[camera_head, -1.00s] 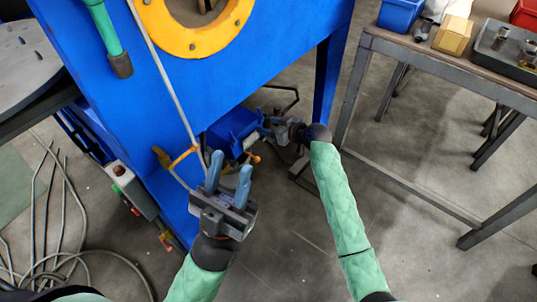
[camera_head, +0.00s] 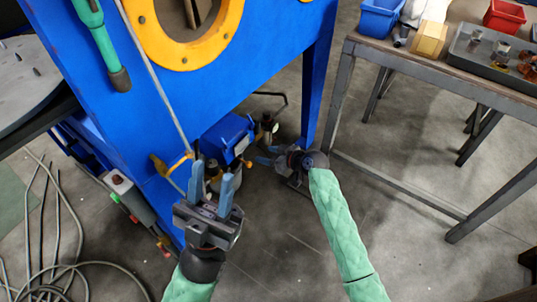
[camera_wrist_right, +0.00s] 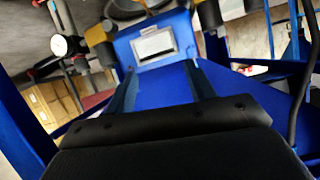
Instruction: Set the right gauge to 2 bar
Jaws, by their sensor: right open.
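A small round white-faced gauge (camera_wrist_right: 60,46) shows side-on at the upper left of the right wrist view; its reading cannot be made out. I cannot tell whether it is the right gauge. A blue box (camera_head: 228,138) with a pale panel sits low beside the machine's leg; it also shows ahead of my right fingers in the wrist view (camera_wrist_right: 176,72). My right gripper (camera_head: 270,155) is open and empty, to the right of the box and apart from it. My left gripper (camera_head: 213,176) is open and empty, in front of the box, fingers pointing up.
The blue machine (camera_head: 250,60) with a yellow ring (camera_head: 183,55) fills the upper left. A yellow valve handle (camera_head: 178,162) is left of the left gripper. A metal workbench (camera_head: 440,75) with bins stands at the right. Hoses (camera_head: 60,265) lie lower left. The middle floor is clear.

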